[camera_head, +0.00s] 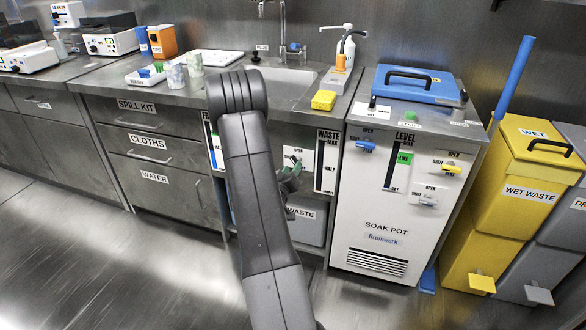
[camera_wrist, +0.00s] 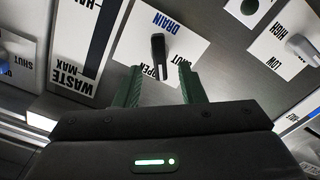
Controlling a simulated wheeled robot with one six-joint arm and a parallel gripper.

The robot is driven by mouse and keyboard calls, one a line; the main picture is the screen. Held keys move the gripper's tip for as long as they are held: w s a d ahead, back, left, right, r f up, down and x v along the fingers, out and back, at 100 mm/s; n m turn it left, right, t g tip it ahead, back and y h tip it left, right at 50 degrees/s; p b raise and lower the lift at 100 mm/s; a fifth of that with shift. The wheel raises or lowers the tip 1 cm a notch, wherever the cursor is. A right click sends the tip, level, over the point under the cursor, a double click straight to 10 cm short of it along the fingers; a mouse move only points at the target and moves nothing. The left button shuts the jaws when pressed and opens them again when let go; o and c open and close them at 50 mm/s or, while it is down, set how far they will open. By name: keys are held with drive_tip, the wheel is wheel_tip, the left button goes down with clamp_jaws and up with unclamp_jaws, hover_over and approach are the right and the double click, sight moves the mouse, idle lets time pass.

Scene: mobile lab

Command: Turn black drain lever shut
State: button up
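The black drain lever (camera_wrist: 158,52) stands on a white plate (camera_wrist: 188,42) with blue DRAIN lettering and black OPEN and SHUT marks. In the wrist view the lever runs roughly up and down the picture and partly covers the lettering. I cannot tell for certain which mark it points to. My gripper (camera_wrist: 158,80) is open, its two green fingers apart. The lever is just ahead, in line with the gap between them; contact does not show. In the head view my gripper (camera_head: 289,178) is low at the drain plate (camera_head: 302,160) under the sink, partly hidden by my arm.
A WASTE gauge (camera_head: 326,160) is right of the drain plate; it also shows in the wrist view (camera_wrist: 76,50). The soak pot (camera_head: 390,200) with blue, yellow and grey levers stands to the right. A waste box (camera_head: 305,225) sits below. Floor in front is free.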

drive_tip(key=shift+x, duration=1.25)
clamp_jaws()
drive_tip(key=shift+n, duration=0.4)
drive_tip(key=n+p, duration=0.1)
drive_tip(key=n, duration=0.3)
drive_tip(key=shift+a+n, duration=0.1)
drive_tip(key=shift+n, duration=0.2)
drive_tip(key=n+p, duration=0.1)
drive_tip(key=n, duration=0.4)
drive_tip(key=shift+f+n, duration=0.15)
drive_tip(key=shift+n, duration=0.15)
